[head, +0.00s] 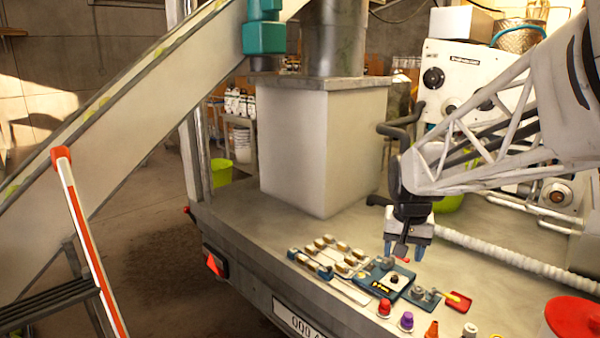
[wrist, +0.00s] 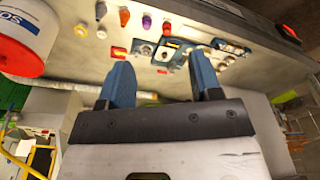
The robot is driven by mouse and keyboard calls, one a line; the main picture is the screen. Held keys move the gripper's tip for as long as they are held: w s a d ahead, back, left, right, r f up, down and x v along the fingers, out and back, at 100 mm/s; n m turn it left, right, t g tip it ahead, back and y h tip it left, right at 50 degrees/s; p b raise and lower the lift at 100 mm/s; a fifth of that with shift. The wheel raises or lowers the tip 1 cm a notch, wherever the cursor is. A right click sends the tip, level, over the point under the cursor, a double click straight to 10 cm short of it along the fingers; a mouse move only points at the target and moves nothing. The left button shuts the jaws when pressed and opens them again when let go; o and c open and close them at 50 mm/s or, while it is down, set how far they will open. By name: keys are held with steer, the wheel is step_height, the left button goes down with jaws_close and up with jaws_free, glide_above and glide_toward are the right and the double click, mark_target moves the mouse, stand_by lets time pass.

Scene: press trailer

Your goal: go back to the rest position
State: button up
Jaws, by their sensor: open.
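My gripper (head: 407,246) hangs from the arm above the trailer bed (head: 250,220), pointing down, close over the small parts on the bed. In the wrist view its two blue fingers (wrist: 160,85) stand wide apart with nothing between them. Below and in front of it lie a dark blue plate with a dark knob (head: 395,281), a grey fitting with a red-and-yellow handle (head: 458,301), and a row of brown-topped pieces on pale strips (head: 330,257). In the head view I cannot tell how far the fingertips are above these parts.
Red (head: 384,308), purple (head: 407,321) and orange (head: 432,329) knobs stand near the front edge. A red-lidded tub (head: 572,318) is at the right. A ribbed white hose (head: 500,252) crosses behind. A large pale box (head: 315,150) stands at the back left, with clear bed before it.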

steer(key=s+a+n, duration=0.1)
steer(key=s+a, duration=0.1)
steer(key=s, duration=1)
steer(key=s+a+f+n+t, duration=0.1)
steer(key=s+a+n, duration=0.1)
steer(key=s, duration=1.1)
steer(key=shift+w+f, duration=0.1)
